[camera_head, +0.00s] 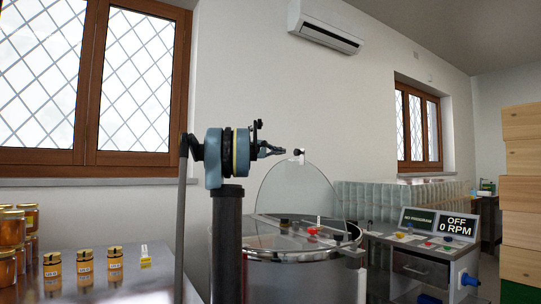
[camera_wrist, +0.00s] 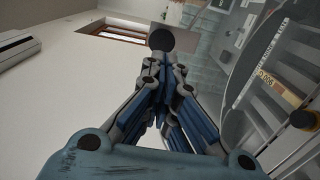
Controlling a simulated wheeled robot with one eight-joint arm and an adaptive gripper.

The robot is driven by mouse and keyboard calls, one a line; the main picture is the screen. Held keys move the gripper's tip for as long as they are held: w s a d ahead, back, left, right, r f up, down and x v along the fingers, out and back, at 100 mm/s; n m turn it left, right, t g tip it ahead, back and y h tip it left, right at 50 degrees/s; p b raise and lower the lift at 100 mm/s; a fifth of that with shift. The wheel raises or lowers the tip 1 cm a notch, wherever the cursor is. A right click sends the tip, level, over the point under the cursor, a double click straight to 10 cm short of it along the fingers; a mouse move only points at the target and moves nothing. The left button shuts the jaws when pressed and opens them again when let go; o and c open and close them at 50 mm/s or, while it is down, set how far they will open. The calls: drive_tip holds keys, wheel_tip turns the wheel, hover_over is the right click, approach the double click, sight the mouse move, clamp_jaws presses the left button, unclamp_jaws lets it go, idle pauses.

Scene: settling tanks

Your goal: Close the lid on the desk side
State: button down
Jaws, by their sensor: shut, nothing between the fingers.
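A clear, rounded lid (camera_head: 290,195) stands raised, nearly upright, above the round metal tank (camera_head: 300,256). A dark knob (camera_head: 298,153) sits at its top edge and also shows in the wrist view (camera_wrist: 161,40). My gripper (camera_head: 279,151) is shut and empty, its tips just left of the knob in the head view. In the wrist view my gripper (camera_wrist: 160,66) has its fingers together, with the knob just beyond the tips. I cannot tell whether they touch. My arm hides part of the tank's left side.
A control panel (camera_head: 438,223) reading "OFF 0 RPM" stands right of the tank. Stacked wooden boxes (camera_head: 521,190) fill the far right.

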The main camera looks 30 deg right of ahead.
drive_tip(key=d, duration=0.6)
drive_tip(key=shift+w, duration=0.25)
drive_tip(key=shift+d+f, duration=0.1)
drive_tip(key=shift+w, duration=0.1)
